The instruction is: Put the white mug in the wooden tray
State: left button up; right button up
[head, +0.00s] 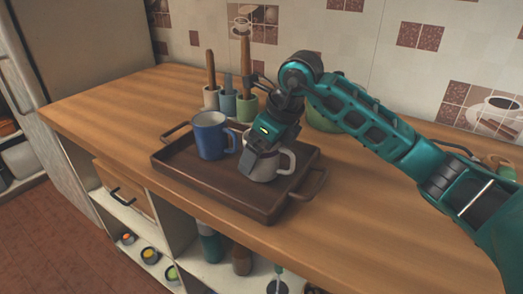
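The white mug (264,171) is upright in the wooden tray (237,201), in its right half, with its handle to the right. My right gripper (258,163) comes down from above at the mug's left side and rim and hides part of it. The fingertips overlap the mug, so I cannot tell whether they grip it or are just apart from it. A blue mug (208,137) stands upright in the tray to the left of the white mug. My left gripper is out of view.
Behind the tray stand small pots (228,104) with wooden-handled utensils. A green bowl-like item (322,120) is partly hidden behind my arm. The wooden counter (105,95) is clear to the left, and mostly clear right of the tray.

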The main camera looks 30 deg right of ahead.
jog(key=p+v, duration=0.1)
jog(key=v, duration=1)
jog(key=shift+s+d+r, duration=0.1)
jog(key=shift+r, duration=0.2)
